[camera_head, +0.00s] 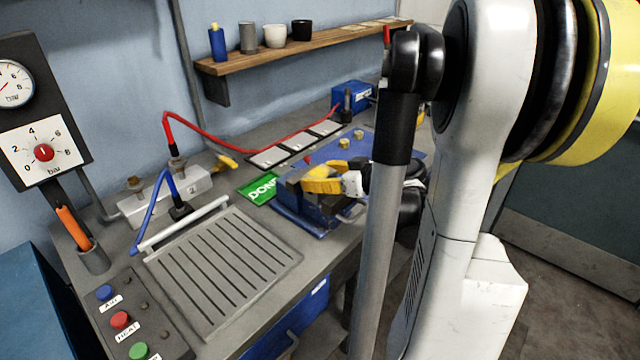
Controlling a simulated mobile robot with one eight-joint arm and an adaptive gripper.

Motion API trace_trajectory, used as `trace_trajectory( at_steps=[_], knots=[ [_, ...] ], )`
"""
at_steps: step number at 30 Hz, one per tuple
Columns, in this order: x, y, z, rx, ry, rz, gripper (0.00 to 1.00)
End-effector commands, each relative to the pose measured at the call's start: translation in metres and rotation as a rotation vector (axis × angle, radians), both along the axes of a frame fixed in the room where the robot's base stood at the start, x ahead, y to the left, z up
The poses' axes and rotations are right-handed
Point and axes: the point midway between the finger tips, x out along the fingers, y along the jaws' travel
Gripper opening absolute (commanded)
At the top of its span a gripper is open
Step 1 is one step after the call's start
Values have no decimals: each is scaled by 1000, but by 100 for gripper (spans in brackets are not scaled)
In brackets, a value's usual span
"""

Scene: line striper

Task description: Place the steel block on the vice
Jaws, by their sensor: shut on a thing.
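My gripper (322,181), with yellow fingers, reaches in from the right at the far part of the workbench. It is shut on what seems to be the steel block (296,177), a small grey piece showing at the left of the fingers. Most of the block is hidden or too small to make out. The blue vice (300,212) is directly below the gripper, beside the green DONE plate. I cannot tell whether the block touches the vice jaws.
A slotted grey plate (222,262) and a button panel (130,318) lie at the front of the bench. A red hose (225,147) crosses the back. White labelled plates (295,143) lie behind the vice. A wooden shelf (300,46) with cups hangs above.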

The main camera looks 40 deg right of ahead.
Motion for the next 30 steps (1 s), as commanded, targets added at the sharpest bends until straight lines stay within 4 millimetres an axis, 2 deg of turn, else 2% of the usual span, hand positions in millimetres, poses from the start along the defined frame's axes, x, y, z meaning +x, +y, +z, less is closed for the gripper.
trace_trajectory(
  at_steps=[2,13,14,15,27,30],
  knots=[
    [0,0,-10,1,-1,0,25],
    [0,0,-13,0,-1,0,25],
    [0,0,-12,0,0,0,75],
    [0,0,-12,0,0,0,87],
    [0,0,-6,0,0,0,89],
    [-15,-3,-1,-1,0,-4,89]
  ],
)
